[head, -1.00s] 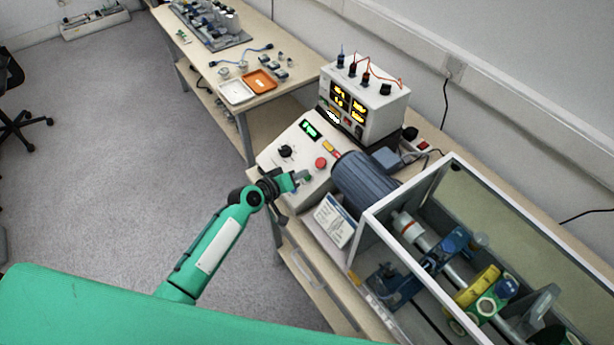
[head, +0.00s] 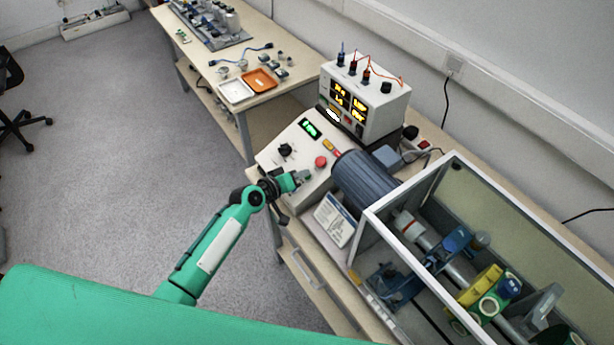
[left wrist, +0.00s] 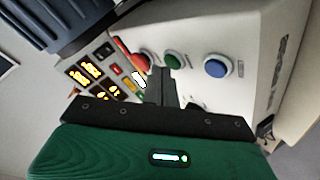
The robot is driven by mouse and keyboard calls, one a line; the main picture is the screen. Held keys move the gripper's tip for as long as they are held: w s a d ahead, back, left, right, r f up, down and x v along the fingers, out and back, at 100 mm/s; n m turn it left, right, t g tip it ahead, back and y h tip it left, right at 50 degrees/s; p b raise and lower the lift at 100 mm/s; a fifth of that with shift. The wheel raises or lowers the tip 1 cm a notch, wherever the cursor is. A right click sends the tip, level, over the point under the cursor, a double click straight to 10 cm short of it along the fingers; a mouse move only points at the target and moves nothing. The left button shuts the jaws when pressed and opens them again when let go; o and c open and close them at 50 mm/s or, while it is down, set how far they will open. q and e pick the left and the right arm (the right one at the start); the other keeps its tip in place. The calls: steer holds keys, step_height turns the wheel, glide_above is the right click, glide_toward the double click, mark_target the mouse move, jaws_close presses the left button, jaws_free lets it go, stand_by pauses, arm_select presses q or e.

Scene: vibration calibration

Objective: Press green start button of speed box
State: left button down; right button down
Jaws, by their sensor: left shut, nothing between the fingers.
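The speed box (head: 300,150) is a white sloped case with a green-lit display, a black knob and a red button (head: 321,162). My left gripper (head: 304,176) is at the lower right of its panel, shut and empty. In the left wrist view the green button (left wrist: 173,59) is between the red button (left wrist: 143,60) and a blue button (left wrist: 216,67). The shut fingertips (left wrist: 162,75) show just below and beside the green button. I cannot tell whether they touch it. In the head view the fingers cover the green button's place. My right gripper is out of view.
A blue-grey motor (head: 365,180) and a framed clear enclosure (head: 375,222) lie right of the speed box. A white meter box (head: 385,105) with cables stands behind it. A sign plate (head: 335,220) is in front. Open floor (head: 110,160) lies left.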

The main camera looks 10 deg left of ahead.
arm_select(q)
steer(key=shift+w+d+f+b, duration=0.1)
steer(key=shift+d+f+b, duration=0.05)
steer(key=shift+f+b, duration=0.25)
stand_by(0.8)
steer(key=shift+r, duration=0.15)
steer(key=shift+s+a+r+p, duration=0.25)
steer(key=shift+s+r+p, duration=0.05)
steer(key=shift+r+p, duration=0.3)
steer(key=shift+r, duration=0.1)
steer(key=r+p, duration=0.1)
steer(key=s+a+r+p, duration=0.1)
steer(key=r, duration=0.1)
steer(key=r+p, duration=0.1)
steer(key=shift+s+a+r+p, duration=0.2)
steer(key=shift+s+a+p, duration=0.05)
steer(key=shift+p, duration=0.15)
stand_by(0.6)
